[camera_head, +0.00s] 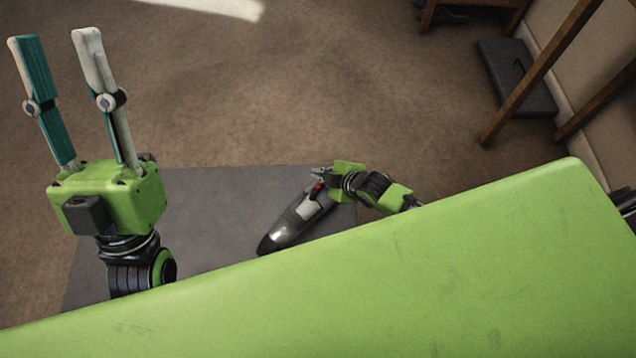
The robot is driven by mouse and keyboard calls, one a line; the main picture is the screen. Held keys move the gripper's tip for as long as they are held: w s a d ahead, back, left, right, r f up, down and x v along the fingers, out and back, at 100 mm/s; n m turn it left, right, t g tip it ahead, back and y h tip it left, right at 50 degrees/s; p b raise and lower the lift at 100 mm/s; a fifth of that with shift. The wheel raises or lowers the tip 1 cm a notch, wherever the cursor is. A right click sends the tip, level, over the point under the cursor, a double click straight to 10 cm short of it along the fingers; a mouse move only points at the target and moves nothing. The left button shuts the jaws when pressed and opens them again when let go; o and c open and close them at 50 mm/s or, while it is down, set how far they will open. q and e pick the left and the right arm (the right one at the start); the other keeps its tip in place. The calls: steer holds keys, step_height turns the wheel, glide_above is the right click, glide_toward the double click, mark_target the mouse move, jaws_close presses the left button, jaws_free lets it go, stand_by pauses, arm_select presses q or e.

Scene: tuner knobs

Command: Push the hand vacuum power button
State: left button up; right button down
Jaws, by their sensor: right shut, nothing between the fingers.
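The hand vacuum (284,234) is dark with a light grey panel. It lies slantwise on a grey surface, its dark rounded end toward the lower left. The gripper partly hides the vacuum's upper end. My left gripper (57,38) is open and empty, raised at the left, well away from the vacuum.
The grey surface (205,205) around the vacuum is otherwise bare where visible. Brown carpet (250,100) lies beyond it. Wooden furniture legs (540,70) and a dark flat object (515,80) are at the upper right, by the wall. My green body covers the lower right.

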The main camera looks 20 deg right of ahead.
arm_select(q)
steer(key=shift+w+d+f+g+y+p, duration=0.2)
steer(key=shift+w+f+g, duration=0.45)
steer(key=shift+w, duration=0.3)
steer(key=shift+w+d+f+g+y+p, duration=0.2)
steer(key=shift+w+f+g, duration=0.25)
steer(key=shift+w+f, duration=0.35)
steer(key=shift+w+r, duration=0.1)
steer(key=shift+r, duration=0.1)
